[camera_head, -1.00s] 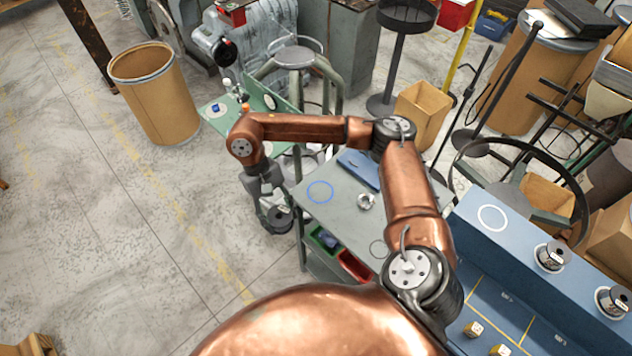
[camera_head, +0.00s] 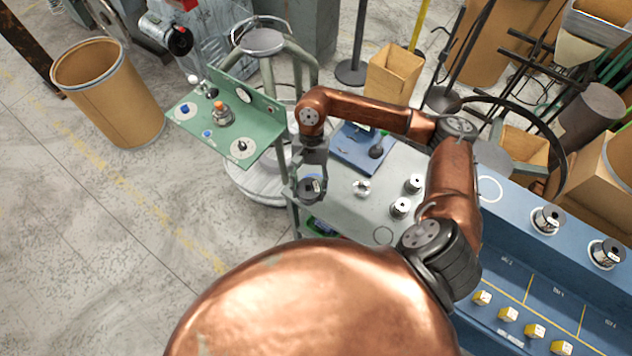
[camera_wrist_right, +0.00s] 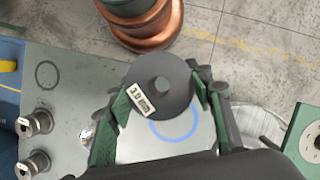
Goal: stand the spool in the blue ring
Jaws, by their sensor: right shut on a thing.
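My right gripper (camera_head: 313,178) is shut on a dark grey spool (camera_head: 309,189) above the left end of the grey table (camera_head: 391,229). In the right wrist view, the gripper's (camera_wrist_right: 160,98) green-padded fingers clasp the spool (camera_wrist_right: 175,75) on both sides, its round face and "3.0 mm" label showing. The blue ring (camera_wrist_right: 187,137) is drawn on the table beyond the spool, which hides part of it. The spool looks held above the surface; the gap is hard to judge. In the head view the ring is hidden behind the gripper and spool. My left gripper is not in view.
Two small spools (camera_head: 400,207) and a metal piece (camera_head: 361,187) stand on the table, with a blue tray (camera_head: 358,150) behind. A dark ring mark (camera_head: 384,235) is clear. A green panel (camera_head: 262,128) adjoins left. A blue bench (camera_head: 515,215) holds more spools.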

